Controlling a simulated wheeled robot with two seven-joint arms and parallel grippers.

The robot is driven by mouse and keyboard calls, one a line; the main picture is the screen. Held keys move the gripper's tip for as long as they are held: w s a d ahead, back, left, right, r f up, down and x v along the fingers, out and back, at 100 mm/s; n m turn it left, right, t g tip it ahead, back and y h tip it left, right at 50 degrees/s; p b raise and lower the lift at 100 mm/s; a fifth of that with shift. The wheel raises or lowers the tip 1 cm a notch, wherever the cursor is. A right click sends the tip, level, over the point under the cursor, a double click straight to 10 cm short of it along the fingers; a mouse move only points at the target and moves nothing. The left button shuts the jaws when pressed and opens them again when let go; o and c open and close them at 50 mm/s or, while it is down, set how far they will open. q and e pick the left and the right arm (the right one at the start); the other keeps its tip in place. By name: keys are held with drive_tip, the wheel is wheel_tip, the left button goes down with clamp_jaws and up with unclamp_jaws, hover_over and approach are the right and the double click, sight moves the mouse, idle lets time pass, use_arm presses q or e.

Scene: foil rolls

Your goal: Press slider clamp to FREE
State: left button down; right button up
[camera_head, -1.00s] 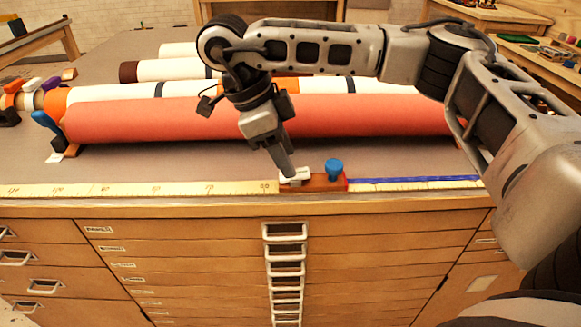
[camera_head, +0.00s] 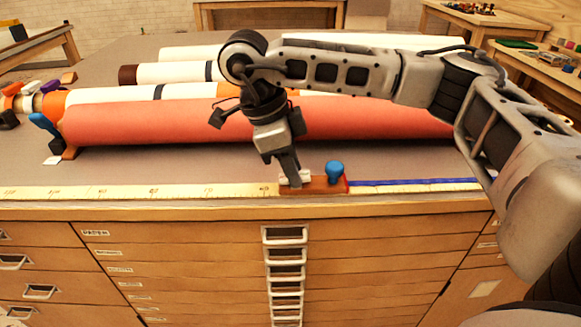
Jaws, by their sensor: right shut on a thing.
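The slider (camera_head: 326,186) is a reddish-brown block on the rail along the table's front edge. A blue knob (camera_head: 335,171) stands on its right part, and a white clamp piece (camera_head: 303,176) sits at its left end. My right gripper (camera_head: 294,180) reaches down from above onto the left end of the slider, its fingers shut on the white clamp piece and partly hiding it. Any FREE marking is too small to read. My left gripper is not in view.
A yellow measuring scale (camera_head: 130,191) runs left of the slider, and a blue strip (camera_head: 415,184) runs right. A red roll (camera_head: 170,121) lies behind on the grey tabletop (camera_head: 200,165), with white rolls (camera_head: 170,73) farther back. A blue-handled piece (camera_head: 45,124) stands at the left.

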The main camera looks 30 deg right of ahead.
drive_tip(key=shift+s+d+f+t+y+b, duration=0.1)
drive_tip(key=shift+d+f+t+y+b, duration=0.25)
drive_tip(key=shift+y+b, duration=0.35)
drive_tip(key=shift+t+y+b, duration=0.25)
drive_tip(key=shift+y+b, duration=0.05)
drive_tip(key=shift+b, duration=0.45)
drive_tip(key=shift+s+d+r+t+y+b, duration=0.15)
drive_tip(key=shift+t+y+b, duration=0.35)
drive_tip(key=shift+y+b, duration=0.3)
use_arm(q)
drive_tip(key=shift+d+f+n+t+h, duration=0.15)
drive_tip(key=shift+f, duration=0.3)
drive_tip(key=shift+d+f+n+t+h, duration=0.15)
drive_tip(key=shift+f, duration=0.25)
use_arm(e)
drive_tip(key=shift+r, duration=0.25)
drive_tip(key=o, duration=1)
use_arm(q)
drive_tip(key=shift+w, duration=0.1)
